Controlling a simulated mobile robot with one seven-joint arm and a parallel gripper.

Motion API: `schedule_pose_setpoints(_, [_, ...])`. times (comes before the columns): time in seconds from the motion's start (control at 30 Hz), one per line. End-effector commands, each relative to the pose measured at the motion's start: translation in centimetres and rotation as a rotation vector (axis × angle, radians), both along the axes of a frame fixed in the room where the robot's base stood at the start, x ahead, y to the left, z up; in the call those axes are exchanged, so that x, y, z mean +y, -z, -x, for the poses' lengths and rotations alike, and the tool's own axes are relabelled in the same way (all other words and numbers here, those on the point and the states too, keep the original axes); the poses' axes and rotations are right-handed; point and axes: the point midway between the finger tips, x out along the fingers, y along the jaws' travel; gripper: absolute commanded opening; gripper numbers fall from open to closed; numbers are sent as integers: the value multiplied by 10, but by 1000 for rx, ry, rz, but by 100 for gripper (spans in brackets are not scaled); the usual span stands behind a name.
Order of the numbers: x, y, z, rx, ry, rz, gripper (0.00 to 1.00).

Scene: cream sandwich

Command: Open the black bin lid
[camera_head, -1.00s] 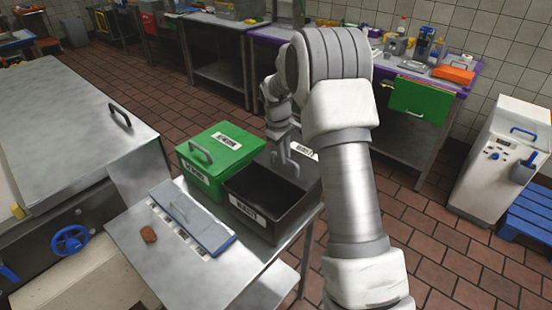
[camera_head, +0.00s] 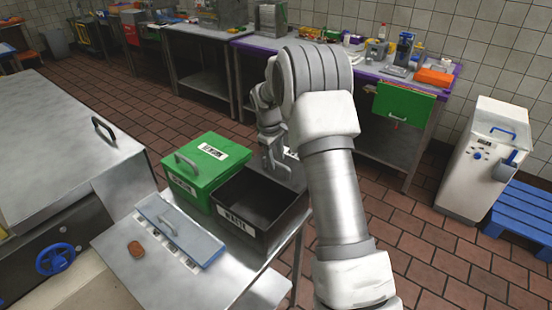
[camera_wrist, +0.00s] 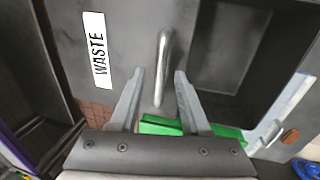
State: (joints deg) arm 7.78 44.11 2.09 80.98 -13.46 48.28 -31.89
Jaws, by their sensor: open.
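The black bin (camera_head: 240,224), labelled WASTE, stands on the metal table, its dark inside visible from above. Its dark grey lid (camera_head: 290,177) is raised at the bin's far right side, partly hidden by my arm. In the wrist view the lid (camera_wrist: 125,35) carries a WASTE label (camera_wrist: 95,50) and a metal bar handle (camera_wrist: 164,55); the bin's open inside shows to the right. My gripper (camera_head: 273,163) is at the raised lid. In the wrist view my gripper (camera_wrist: 159,76) has its fingers apart, one on each side of the handle's lower end. Contact cannot be told.
A closed green bin (camera_head: 208,166) stands left of the black one. A blue-grey lid-like panel (camera_head: 180,230) with a handle and a brown piece (camera_head: 136,249) lie on the table (camera_head: 175,285). A white machine (camera_head: 482,165) and a blue pallet (camera_head: 525,215) are at the right.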

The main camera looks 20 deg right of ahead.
Motion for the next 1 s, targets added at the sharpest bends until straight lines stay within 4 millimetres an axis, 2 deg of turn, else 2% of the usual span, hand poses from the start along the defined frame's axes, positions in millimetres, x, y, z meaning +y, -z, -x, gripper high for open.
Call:
schedule_pose_setpoints(0.17, [1,-3,0,0,0,0,47])
schedule_pose_setpoints(0.27, [2,-13,1,0,0,0,47])
schedule_pose_setpoints(0.37, [5,-32,3,-3,0,1,47])
schedule_pose_setpoints(0.8, [23,-135,14,-3,-2,0,47])
schedule_pose_setpoints(1.0, [27,-163,18,-1,0,-1,47])
